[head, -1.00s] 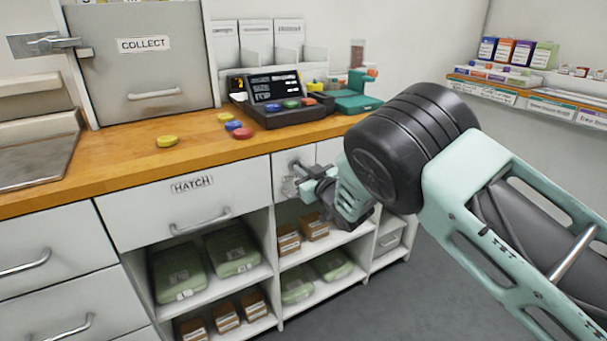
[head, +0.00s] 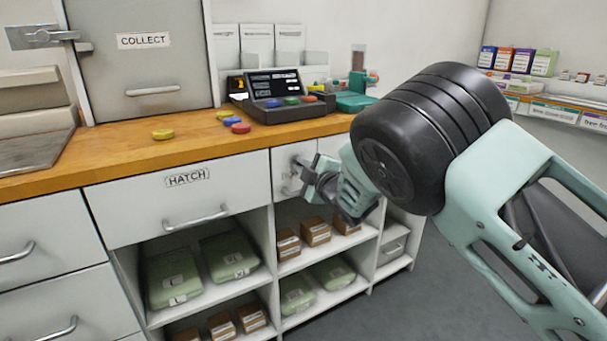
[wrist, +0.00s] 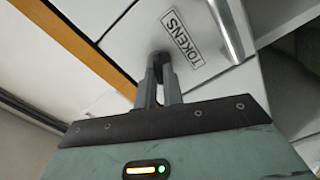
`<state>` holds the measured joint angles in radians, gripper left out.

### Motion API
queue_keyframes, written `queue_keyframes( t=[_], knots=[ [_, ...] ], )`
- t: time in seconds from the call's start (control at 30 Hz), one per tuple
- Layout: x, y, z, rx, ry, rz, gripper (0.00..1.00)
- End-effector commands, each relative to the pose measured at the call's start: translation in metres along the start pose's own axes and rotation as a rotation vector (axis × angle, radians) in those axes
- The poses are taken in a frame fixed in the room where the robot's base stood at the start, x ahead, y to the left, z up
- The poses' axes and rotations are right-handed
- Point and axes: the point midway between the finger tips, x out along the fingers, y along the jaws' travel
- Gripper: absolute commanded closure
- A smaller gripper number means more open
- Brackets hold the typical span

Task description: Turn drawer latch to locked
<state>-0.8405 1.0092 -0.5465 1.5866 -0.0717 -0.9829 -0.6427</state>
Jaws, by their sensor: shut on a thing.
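The white drawer front (wrist: 205,70) carries a TOKENS label (wrist: 183,41) and a bar handle (wrist: 228,30) in the wrist view. My gripper (wrist: 160,66) is shut on the drawer latch, just beside the label. The latch is mostly hidden between the fingertips, and its angle cannot be read. In the head view my gripper (head: 308,180) is at the front of the small drawer (head: 281,161), right of the HATCH drawer, and covers part of that drawer front.
The wide HATCH drawer (head: 180,205) is shut. Open shelves below hold green packs (head: 228,256) and brown boxes (head: 316,231). The wooden counter (head: 120,147) bears coloured discs and a till (head: 275,98). Grey floor (head: 440,270) is open at the right.

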Motion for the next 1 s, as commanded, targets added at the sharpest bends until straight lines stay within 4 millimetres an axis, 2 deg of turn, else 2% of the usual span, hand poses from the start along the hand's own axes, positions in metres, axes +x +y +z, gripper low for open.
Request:
queue_keyframes(
  t=[0.2,0.5,1.0],
  knots=[
    [0.0001,-0.0034,-0.0002,-0.184,0.002,0.0,1.0],
    [0.0002,-0.003,-0.0006,-0.365,0.003,0.0,1.0],
    [0.0001,-0.0021,-0.0006,-0.449,0.002,-0.001,1.0]
  ],
)
